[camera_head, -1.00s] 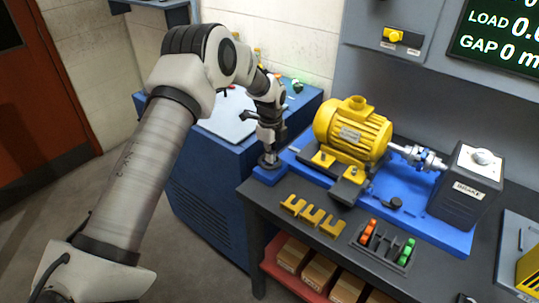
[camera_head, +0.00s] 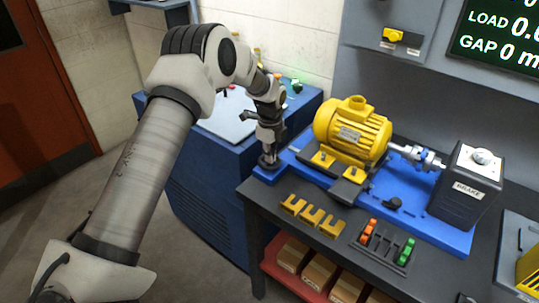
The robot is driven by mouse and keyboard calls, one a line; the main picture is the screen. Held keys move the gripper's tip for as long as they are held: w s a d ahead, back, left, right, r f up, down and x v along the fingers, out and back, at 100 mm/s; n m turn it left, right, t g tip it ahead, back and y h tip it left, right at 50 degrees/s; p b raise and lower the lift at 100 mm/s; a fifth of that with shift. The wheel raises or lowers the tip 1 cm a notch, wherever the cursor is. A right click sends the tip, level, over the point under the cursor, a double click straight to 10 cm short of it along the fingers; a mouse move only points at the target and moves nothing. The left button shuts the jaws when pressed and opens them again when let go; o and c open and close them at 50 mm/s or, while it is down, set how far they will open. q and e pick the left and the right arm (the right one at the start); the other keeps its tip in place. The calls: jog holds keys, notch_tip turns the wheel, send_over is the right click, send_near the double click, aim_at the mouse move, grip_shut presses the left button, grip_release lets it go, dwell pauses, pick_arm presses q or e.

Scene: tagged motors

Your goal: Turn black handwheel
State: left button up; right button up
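My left gripper (camera_head: 268,155) points down at the left end of the blue baseplate (camera_head: 310,172). Its fingers are small and dark here, and I cannot tell whether they are open or shut. A dark round part, perhaps the black handwheel, shows at the fingertips and is mostly hidden by them. The yellow motor (camera_head: 352,130) stands on the baseplate to the right of the gripper. My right gripper is not in view.
A grey brake box (camera_head: 466,190) stands at the baseplate's right end. Yellow slotted shims (camera_head: 312,214) and a rack of orange and green pieces (camera_head: 386,246) lie on the dark bench in front. A blue cabinet (camera_head: 205,160) stands at left, behind my arm.

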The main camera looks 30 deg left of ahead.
pick_arm(q)
jog(key=o, duration=1.1)
jog(key=shift+s+d+f, duration=0.1)
jog(key=shift+d+f, duration=0.1)
jog(key=shift+f, duration=0.45)
jog(key=shift+o, duration=0.8)
jog(key=shift+w, duration=0.35)
jog(key=shift+s+a+r, duration=0.1)
jog(key=shift+s+r, duration=0.1)
jog(key=shift+r, duration=0.05)
notch_tip(320, 180, up, 12)
